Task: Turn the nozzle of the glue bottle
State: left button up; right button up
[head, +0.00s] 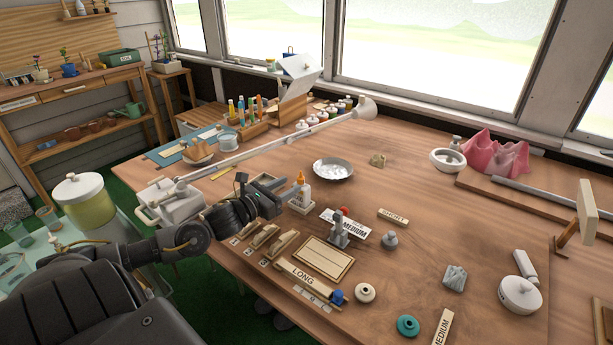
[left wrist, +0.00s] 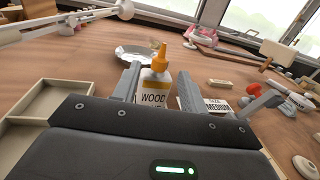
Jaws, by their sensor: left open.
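The glue bottle (head: 300,197) stands upright on the wooden table, white with an orange nozzle (head: 300,178). In the left wrist view the bottle (left wrist: 153,90) shows a "WOOD" label, and its orange nozzle (left wrist: 160,56) points up. My left gripper (head: 283,193) is low at the left of the bottle. In the left wrist view its open fingers (left wrist: 157,85) appear on either side of the bottle, with gaps visible. The bottle's lower part is hidden by the gripper body. My right gripper is not in view.
A metal dish (head: 333,170) stands behind the bottle. A "MEDIUM" sign (head: 355,230) and a grey clamp-like stand (head: 340,238) are to its right front. A long white lamp arm (head: 270,146) crosses behind. The table's middle right is mostly clear.

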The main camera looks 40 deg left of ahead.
aim_at(298, 180)
pick_arm(q)
jog(key=w, duration=0.4)
jog(key=w+d, duration=0.1)
jog(key=w, duration=0.1)
jog(key=shift+w+p, duration=0.2)
jog(key=shift+p, duration=0.15)
jog(key=shift+w, duration=0.7)
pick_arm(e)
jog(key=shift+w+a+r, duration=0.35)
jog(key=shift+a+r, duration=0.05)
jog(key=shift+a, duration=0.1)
pick_arm(q)
grip_shut()
